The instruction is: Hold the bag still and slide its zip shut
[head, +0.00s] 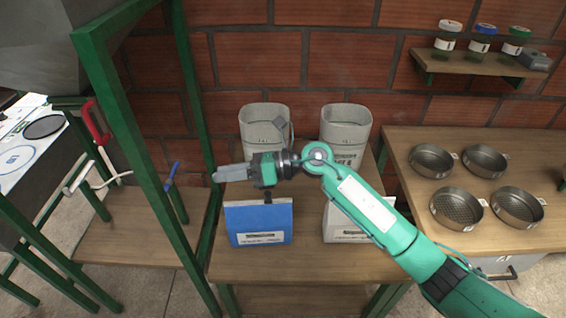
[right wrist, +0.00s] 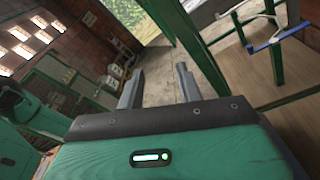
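A blue bag (head: 258,220) with a white label stands upright on the wooden table. A small dark piece (head: 268,197) shows at its top edge; I cannot tell whether it is the zip slider. A pale bag (head: 340,228) with a label stands to its right, partly hidden by my right arm. My right gripper (head: 216,176) points left, above and apart from the blue bag's top edge. In the right wrist view its two fingers (right wrist: 157,80) are apart with nothing between them. My left gripper is not in view.
Two pale buckets stand at the back, the left one (head: 253,123) and the right one (head: 350,122). A green frame post (head: 140,130) rises left of the table. Several round sieves (head: 431,158) sit on the right bench. Jars (head: 482,38) stand on a wall shelf.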

